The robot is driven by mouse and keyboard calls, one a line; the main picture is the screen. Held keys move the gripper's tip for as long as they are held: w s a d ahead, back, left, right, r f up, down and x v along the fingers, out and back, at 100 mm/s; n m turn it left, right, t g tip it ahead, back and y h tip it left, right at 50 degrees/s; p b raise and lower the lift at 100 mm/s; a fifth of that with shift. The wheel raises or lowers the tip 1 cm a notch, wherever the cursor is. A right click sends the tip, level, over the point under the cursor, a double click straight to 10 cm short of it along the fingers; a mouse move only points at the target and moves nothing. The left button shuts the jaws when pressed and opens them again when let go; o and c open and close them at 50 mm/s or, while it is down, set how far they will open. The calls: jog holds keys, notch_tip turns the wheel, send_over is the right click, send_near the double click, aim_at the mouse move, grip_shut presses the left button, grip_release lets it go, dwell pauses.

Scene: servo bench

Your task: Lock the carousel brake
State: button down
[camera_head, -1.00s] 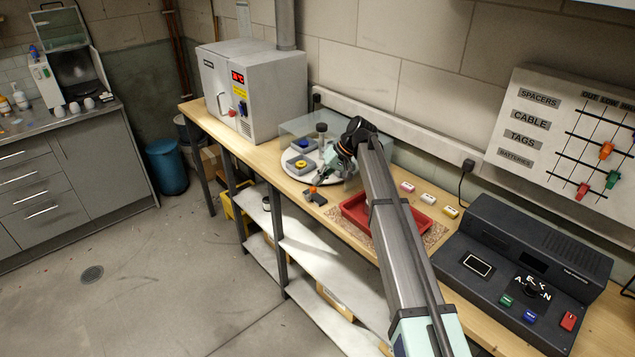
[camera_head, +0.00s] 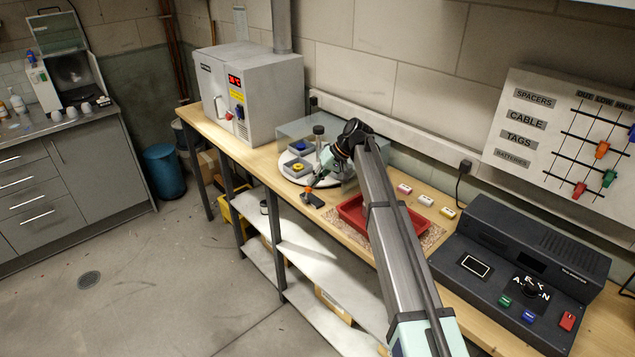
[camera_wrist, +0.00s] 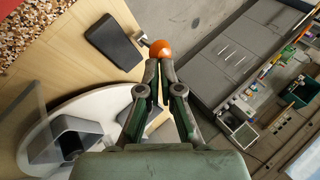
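The carousel is a white round plate (camera_head: 288,173) on the bench, carrying grey trays with blue and yellow pieces; its edge shows in the wrist view (camera_wrist: 95,104). The brake is a dark block (camera_head: 314,199) at the carousel's front with a short lever ending in an orange knob (camera_head: 309,189). In the wrist view the block (camera_wrist: 114,41) lies left of the orange knob (camera_wrist: 160,49). My gripper (camera_wrist: 160,64) has its fingertips close together, right behind the knob. The knob sits beyond the tips, not between them; whether they touch is unclear. The gripper also shows in the head view (camera_head: 315,183).
A clear cover (camera_head: 300,127) stands over the carousel's back. A red tray (camera_head: 352,222) lies to its right, and a grey oven (camera_head: 255,95) stands to its left. The bench's front edge is close to the brake. Open floor lies beyond it.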

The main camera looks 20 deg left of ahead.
jog(key=w+d+r+b, duration=0.1)
jog(key=w+d+r, duration=0.15)
jog(key=r, duration=0.25)
jog(key=w+d+r+b, duration=0.1)
jog(key=w+r, duration=0.2)
jog(key=r, duration=0.3)
jog(key=s+a+r+n+t+h, duration=0.1)
jog(key=s+a+n+t+h, duration=0.1)
jog(key=s+a, duration=0.55)
jog(key=f+p, duration=0.2)
jog(key=f, duration=0.1)
jog(key=w+f+t+p, duration=0.1)
jog(key=f, duration=0.3)
jog(key=w+f+n+t+h+p, duration=0.1)
jog(key=f+p, duration=0.1)
jog(key=f, duration=0.1)
jog(key=shift+d+f+p, duration=0.25)
jog(key=shift+f+p, duration=0.1)
jog(key=shift+s+d+f, duration=0.15)
jog(key=shift+f, duration=0.2)
